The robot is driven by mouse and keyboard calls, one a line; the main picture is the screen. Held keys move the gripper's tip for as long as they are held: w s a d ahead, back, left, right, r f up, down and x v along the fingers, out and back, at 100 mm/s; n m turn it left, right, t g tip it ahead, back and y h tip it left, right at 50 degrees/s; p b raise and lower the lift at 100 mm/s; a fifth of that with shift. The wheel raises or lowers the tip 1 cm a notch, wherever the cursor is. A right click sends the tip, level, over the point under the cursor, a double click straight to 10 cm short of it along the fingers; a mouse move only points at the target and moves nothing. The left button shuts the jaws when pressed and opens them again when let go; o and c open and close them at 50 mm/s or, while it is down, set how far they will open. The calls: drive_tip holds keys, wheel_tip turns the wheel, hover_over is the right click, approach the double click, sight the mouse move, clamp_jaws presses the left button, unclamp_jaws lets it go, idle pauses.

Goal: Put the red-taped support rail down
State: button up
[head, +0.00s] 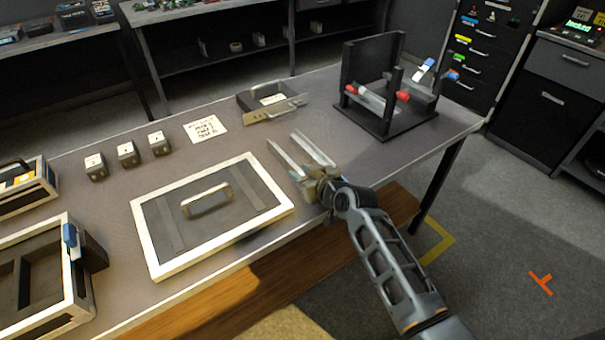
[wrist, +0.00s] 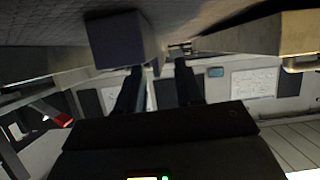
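The red-taped support rail is a grey bar with red ends (head: 372,101). It sits low across the dark rack (head: 393,126) at the back right of the table in the head view. I cannot tell how it rests in the rack. My gripper (head: 284,138) is low over the middle of the table, left of the rack and apart from it. Its two long fingers are spread, with no rail visible between them. The dark fingers also show apart in the wrist view (wrist: 160,88). A red patch shows at the left of that view, too small to identify.
A white-framed panel with a handle (head: 165,209) lies left of my gripper. A small tray (head: 288,105) lies behind it. Several small blocks (head: 126,154) and a paper sheet (head: 206,128) are further left. A blue-ended piece (head: 425,70) is on the rack. Table between gripper and rack looks clear.

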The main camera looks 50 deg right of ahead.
drive_tip(key=shift+r, duration=0.1)
drive_tip(key=v, duration=1.2)
drive_tip(key=s+a, duration=1.2)
drive_tip(key=s+a+r+n+t+y, duration=0.1)
drive_tip(key=s+a+r+y, duration=0.1)
drive_tip(key=s+a+r, duration=0.2)
drive_tip(key=s+a+r+n+y, duration=0.1)
drive_tip(key=s+a+r+n, duration=0.1)
drive_tip(key=s+r, duration=0.5)
drive_tip(key=s+a+b, duration=0.1)
drive_tip(key=s, duration=0.2)
drive_tip(key=shift+s+a+t+y, duration=0.3)
drive_tip(key=shift+a+t+y, duration=0.1)
drive_tip(key=shift+o, duration=0.5)
